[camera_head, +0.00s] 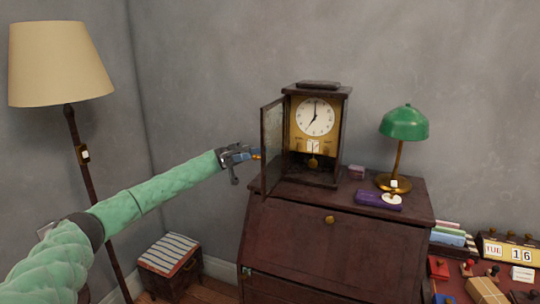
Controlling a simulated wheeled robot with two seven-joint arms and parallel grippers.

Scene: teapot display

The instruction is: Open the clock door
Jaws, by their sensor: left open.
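The clock (315,135) stands upright on top of a dark wooden desk, with a white dial and a gold face plate above a pendulum. Its glazed door (272,146) is swung open to the left and stands out from the case, so the dial and pendulum show uncovered. My left gripper (256,154) is open, just left of the door and level with its middle. I cannot tell whether its fingertips touch the door. My right gripper does not show.
The desk (330,230) has a sloping front. A green lamp (404,125), a small box (356,172) and a purple case (378,199) stand right of the clock. A floor lamp (60,65) and a striped stool (168,254) are at left. A calendar (507,252) is at right.

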